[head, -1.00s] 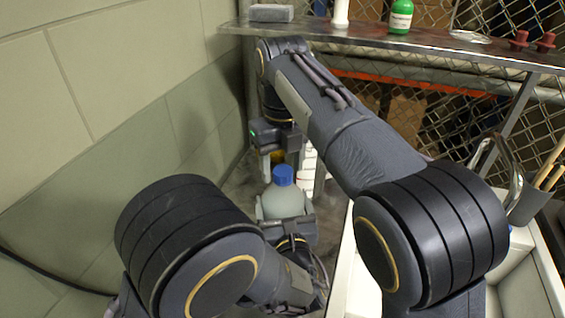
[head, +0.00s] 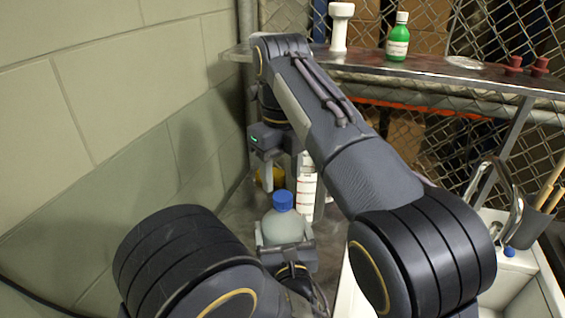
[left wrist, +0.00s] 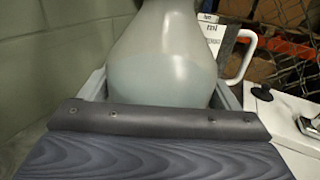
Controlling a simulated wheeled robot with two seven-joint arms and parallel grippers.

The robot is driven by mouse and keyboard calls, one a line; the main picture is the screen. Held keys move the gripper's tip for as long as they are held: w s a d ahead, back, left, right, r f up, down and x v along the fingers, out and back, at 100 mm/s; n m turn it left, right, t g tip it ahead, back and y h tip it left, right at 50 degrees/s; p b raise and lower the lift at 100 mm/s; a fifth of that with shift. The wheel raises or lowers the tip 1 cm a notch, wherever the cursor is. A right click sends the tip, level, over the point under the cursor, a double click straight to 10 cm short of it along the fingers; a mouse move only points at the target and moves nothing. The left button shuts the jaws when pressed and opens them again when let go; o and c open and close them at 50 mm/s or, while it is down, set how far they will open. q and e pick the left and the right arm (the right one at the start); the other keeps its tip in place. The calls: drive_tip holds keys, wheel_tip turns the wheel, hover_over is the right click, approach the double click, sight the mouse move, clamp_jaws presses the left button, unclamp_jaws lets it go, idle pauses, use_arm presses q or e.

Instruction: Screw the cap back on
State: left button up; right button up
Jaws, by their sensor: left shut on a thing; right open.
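A translucent whitish bottle (head: 283,227) with a blue cap (head: 283,200) on its neck stands upright in the head view. My left gripper (head: 286,250) is shut around the bottle's body. In the left wrist view the bottle (left wrist: 163,60) fills the upper middle, between the jaws of my left gripper (left wrist: 160,100); its cap is out of that frame. My right gripper (head: 280,165) is open and empty, above and behind the blue cap, apart from it. Its fingers are partly hidden. Whether the cap is tight I cannot tell.
A yellow-lidded container (head: 268,178) and a white labelled bottle (head: 307,187) stand just behind. A shelf (head: 430,78) above carries a green bottle (head: 398,38) and red stoppers. A white sink (head: 500,275) with a tap lies right; a wall (head: 120,110) closes the left.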

drive_tip(key=n, duration=0.5)
drive_tip(key=shift+r, duration=0.1)
drive_tip(key=n, duration=0.2)
drive_tip(key=shift+a+r+n, duration=0.1)
drive_tip(key=shift+n, duration=0.3)
drive_tip(key=n, duration=0.5)
drive_tip(key=shift+r, duration=0.1)
drive_tip(key=n, duration=0.5)
drive_tip(key=shift+r, duration=0.15)
drive_tip(key=n, duration=0.5)
drive_tip(key=shift+r+n, duration=0.2)
drive_tip(key=shift+n, duration=0.2)
drive_tip(key=n, duration=0.5)
drive_tip(key=shift+r, duration=0.15)
drive_tip(key=n, duration=0.3)
drive_tip(key=shift+r, duration=0.1)
drive_tip(key=n, duration=0.5)
drive_tip(key=shift+r, duration=0.2)
drive_tip(key=n, duration=0.4)
drive_tip(key=shift+r+n, duration=0.2)
drive_tip(key=shift+n, duration=0.2)
drive_tip(key=n, duration=0.5)
drive_tip(key=shift+r+n, duration=0.25)
drive_tip(key=shift+n, duration=0.15)
